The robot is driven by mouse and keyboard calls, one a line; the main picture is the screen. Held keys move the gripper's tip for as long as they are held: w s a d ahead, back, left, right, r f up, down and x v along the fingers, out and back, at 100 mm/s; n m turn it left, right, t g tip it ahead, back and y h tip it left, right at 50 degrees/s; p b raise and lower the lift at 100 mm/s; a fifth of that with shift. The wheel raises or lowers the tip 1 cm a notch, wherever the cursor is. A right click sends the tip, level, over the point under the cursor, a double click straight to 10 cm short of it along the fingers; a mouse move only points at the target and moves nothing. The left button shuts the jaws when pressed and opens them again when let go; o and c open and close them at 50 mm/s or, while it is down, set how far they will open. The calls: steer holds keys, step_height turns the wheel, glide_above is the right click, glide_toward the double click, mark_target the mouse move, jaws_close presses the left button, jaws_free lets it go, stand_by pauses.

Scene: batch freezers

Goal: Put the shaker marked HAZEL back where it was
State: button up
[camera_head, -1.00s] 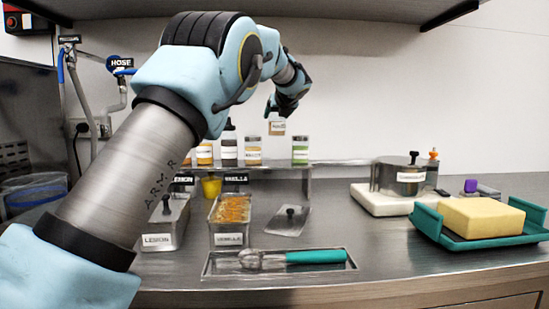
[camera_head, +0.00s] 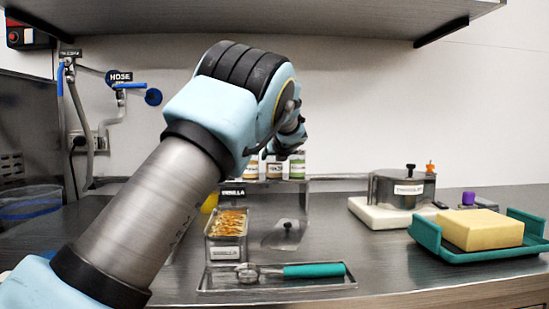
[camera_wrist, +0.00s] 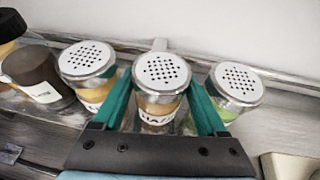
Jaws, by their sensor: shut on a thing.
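My gripper (camera_wrist: 160,88) is shut on a shaker (camera_wrist: 158,115) with a perforated metal lid and a white label, partly hidden by the jaws; the letters that show fit HAZEL. In the wrist view it is upright between an amber-filled shaker (camera_wrist: 88,68) on the left and a green-filled one (camera_wrist: 238,82) on the right. In the head view the held shaker (camera_head: 274,169) is in the row at the raised shelf (camera_head: 330,179), between its neighbours. I cannot tell whether its base touches the shelf.
A dark-capped bottle (camera_wrist: 38,75) stands further left in the row. The wall is close behind. Below are a topping pan (camera_head: 226,252), a loose lid (camera_head: 284,236) and a tray (camera_head: 330,283) with a teal-handled scoop. The shelf right of the green shaker looks clear.

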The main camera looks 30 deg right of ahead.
steer(key=o, duration=1.1)
steer(key=b+v, duration=0.3)
steer(key=v, duration=0.9)
